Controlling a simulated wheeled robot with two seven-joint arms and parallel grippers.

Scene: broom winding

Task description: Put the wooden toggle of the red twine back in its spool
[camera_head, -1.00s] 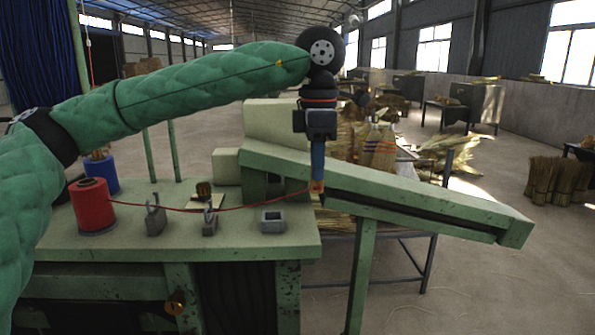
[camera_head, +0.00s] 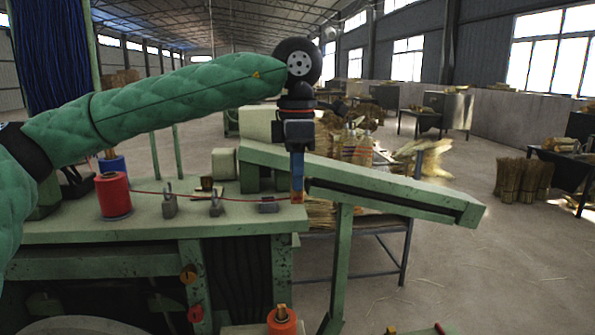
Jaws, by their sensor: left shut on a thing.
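The red spool (camera_head: 114,196) stands upright at the left of the green bench. Its red twine (camera_head: 236,199) runs right across the bench top, past small metal guides (camera_head: 216,205), to my left gripper (camera_head: 297,188). That gripper points down at the bench's right end, by the start of the green sloping beam. It is shut on the wooden toggle (camera_head: 297,197), of which only a small orange-brown part shows at the fingertips. The toggle is well to the right of the red spool. My right gripper is not in view.
A blue spool (camera_head: 112,164) stands behind the red one. The green sloping beam (camera_head: 350,181) reaches out to the right. An orange spool (camera_head: 282,322) shows at the bottom edge. Broom straw bundles (camera_head: 522,179) stand on the open floor at right.

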